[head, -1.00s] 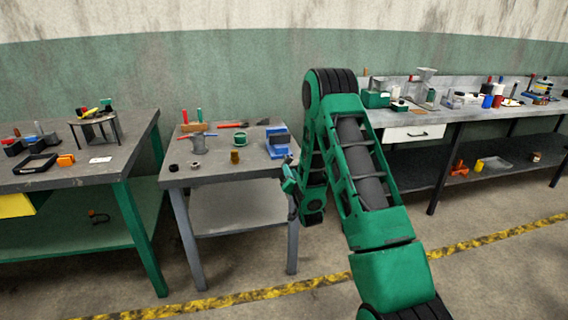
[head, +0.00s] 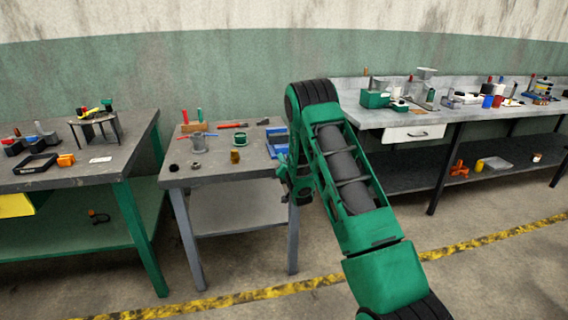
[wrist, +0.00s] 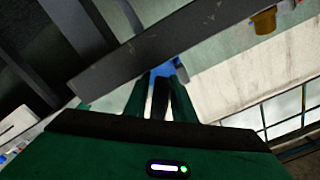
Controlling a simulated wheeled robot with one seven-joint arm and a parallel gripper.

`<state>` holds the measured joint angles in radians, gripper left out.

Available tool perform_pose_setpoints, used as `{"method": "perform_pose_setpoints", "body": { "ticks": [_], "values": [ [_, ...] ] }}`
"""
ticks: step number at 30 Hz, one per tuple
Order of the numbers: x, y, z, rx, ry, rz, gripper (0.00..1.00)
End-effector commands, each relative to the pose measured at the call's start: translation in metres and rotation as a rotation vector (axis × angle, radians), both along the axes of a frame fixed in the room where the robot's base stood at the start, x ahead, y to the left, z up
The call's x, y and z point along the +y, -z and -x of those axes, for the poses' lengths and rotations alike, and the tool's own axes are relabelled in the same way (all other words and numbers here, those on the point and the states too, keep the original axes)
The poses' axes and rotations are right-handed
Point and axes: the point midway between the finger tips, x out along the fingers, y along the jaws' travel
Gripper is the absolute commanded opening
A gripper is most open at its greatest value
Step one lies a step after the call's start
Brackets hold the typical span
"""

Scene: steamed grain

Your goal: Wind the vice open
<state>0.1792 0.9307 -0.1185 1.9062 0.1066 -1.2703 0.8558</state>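The blue vice (head: 276,146) sits at the right front of the small middle table, partly hidden by my arm. My gripper (head: 282,168) is low at that table's front right edge, just below the vice. In the wrist view a small patch of blue (wrist: 162,70), likely the vice, shows beyond my fingers (wrist: 160,84). Two green fingers flank a dark piece there, with a pale strip beside it. I cannot tell whether the dark piece is a finger pad or part of the vice, nor whether the fingers touch anything. The vice's handle is not clearly visible.
The middle table (head: 221,180) also carries a grey mug (head: 198,144), a green cup (head: 240,140), a brass piece (head: 235,157) and tools. A green-legged bench (head: 100,178) stands left, a long cluttered bench (head: 450,115) right. The floor in front is clear.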

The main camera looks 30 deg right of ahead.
Motion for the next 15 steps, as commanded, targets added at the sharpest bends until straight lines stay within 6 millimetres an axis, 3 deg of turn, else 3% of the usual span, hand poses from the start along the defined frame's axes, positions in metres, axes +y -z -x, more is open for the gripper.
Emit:
{"method": "perform_pose_setpoints", "body": {
  "ticks": [1, 4, 15],
  "values": [
    [0.0, 0.0001, 0.0001, 0.0, 0.0, 0.0, 0.21],
    [-0.0002, 0.0, 0.0002, 0.0, 0.0, 0.0, 0.0],
    [-0.0006, 0.0004, 0.0005, 0.011, 0.001, 0.035, 0.0]
  ]
}}
